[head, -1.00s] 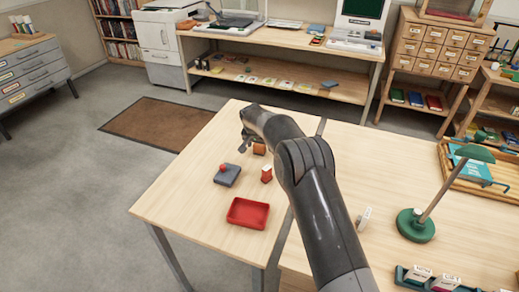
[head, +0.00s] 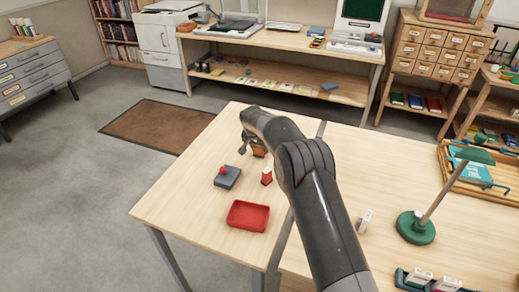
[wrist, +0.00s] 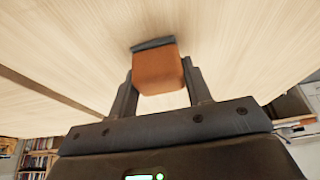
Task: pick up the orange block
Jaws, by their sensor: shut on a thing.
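The orange block (wrist: 158,72) is between the two fingers of my gripper (wrist: 162,88) in the wrist view, and the gripper is shut on it. A dark grey flat piece (wrist: 153,43) shows at the block's far end; I cannot tell what it is. In the head view the block (head: 259,151) is partly hidden by my gripper (head: 252,148), over the far left part of the wooden table. Whether the block touches the tabletop is not clear.
A green lamp (head: 416,226) stands to the right. The table's left front corner is clear.

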